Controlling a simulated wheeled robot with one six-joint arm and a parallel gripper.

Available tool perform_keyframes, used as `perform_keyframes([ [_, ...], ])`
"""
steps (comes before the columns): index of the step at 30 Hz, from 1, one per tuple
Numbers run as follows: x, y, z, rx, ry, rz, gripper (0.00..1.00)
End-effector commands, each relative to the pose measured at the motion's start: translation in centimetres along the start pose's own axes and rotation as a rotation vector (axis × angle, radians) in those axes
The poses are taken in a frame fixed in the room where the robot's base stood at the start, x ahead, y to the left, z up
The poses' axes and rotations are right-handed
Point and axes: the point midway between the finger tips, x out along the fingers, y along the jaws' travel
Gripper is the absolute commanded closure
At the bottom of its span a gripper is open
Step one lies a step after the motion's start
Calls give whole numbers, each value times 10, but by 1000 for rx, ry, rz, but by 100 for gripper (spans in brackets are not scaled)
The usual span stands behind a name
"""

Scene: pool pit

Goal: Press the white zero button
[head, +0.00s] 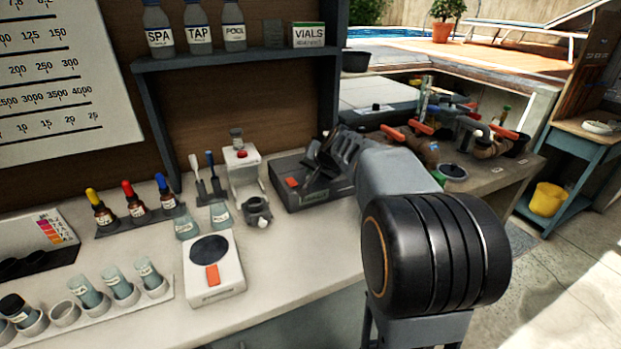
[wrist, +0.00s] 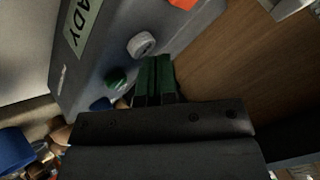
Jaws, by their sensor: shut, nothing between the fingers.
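A grey photometer-like device (head: 285,203) with an orange part on its left side sits on the counter. In the wrist view its face (wrist: 102,42) shows a pale green READY display (wrist: 84,25). A round white button (wrist: 141,44) sits there, with a green button (wrist: 117,78) beyond it and a blue one (wrist: 99,104) partly in shadow. My gripper (wrist: 154,60) is shut and empty. Its fingertips are close beside the white button; I cannot tell whether they touch the device. In the head view my gripper (head: 330,160) is over the device and hides its buttons.
A white scale (head: 224,284) with a dark round plate stands left on the counter. Dropper bottles (head: 136,200), glass vials (head: 120,287) and a white stand (head: 243,175) are nearby. A shelf (head: 240,58) hangs behind.

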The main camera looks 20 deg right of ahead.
Motion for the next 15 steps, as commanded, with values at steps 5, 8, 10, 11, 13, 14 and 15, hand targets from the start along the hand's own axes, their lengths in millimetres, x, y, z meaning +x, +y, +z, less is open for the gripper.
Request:
perform_keyframes([
  [5, 2, 1, 1, 0, 0, 0, 100],
  [8, 3, 2, 2, 0, 0, 0, 100],
  [10, 3, 2, 2, 0, 0, 0, 100],
  [11, 4, 3, 3, 0, 0, 0, 100],
  [13, 4, 3, 3, 0, 0, 0, 100],
  [14, 4, 3, 3, 0, 0, 0, 100],
  [15, 4, 3, 3, 0, 0, 0, 100],
])
